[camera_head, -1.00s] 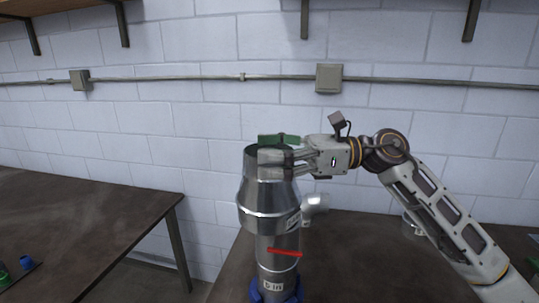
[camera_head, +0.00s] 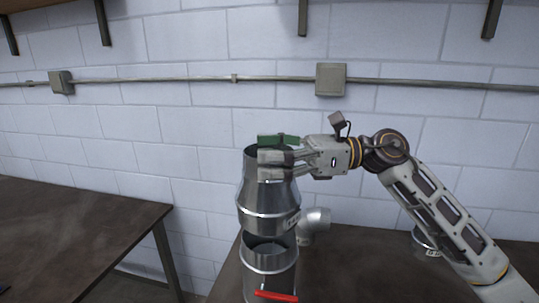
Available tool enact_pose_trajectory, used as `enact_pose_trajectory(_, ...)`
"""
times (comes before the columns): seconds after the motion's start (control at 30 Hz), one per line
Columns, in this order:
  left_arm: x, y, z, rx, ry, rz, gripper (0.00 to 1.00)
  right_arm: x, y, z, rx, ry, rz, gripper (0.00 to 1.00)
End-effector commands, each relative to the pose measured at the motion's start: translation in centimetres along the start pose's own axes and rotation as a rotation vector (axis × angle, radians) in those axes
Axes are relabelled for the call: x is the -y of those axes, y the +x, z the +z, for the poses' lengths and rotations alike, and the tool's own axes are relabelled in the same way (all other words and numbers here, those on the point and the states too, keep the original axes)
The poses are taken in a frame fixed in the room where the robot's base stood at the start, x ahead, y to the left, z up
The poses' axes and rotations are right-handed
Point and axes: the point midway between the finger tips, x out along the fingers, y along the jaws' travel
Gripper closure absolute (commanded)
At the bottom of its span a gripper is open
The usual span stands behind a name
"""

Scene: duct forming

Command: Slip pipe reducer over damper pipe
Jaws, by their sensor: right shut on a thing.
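The pipe reducer (camera_head: 267,200) is a shiny metal piece with a narrower top and a wider lower band. My right gripper (camera_head: 268,157) comes in from the right and is shut on its upper rim. The reducer is held roughly upright. The damper pipe (camera_head: 268,267) stands directly below, a metal cylinder with a red handle (camera_head: 276,296) on its front. Its open top shows just under the reducer's lower edge, so the two look apart and nearly in line. The pipe's lower end is cut off by the frame. My left gripper is not in view.
A metal elbow pipe (camera_head: 313,224) stands behind and right of the damper pipe. Another metal piece (camera_head: 424,243) is partly hidden by my right arm. A second dark table (camera_head: 70,225) is at the left, with a gap between the tables.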

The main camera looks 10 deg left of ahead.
Motion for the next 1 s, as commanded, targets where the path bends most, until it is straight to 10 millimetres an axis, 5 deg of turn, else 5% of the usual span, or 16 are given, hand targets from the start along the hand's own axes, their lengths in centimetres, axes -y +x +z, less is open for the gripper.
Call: enact_pose_trajectory(1.0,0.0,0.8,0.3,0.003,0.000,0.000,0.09,0.0,0.0,-2.5,0.001,-0.001,-0.001,0.74)
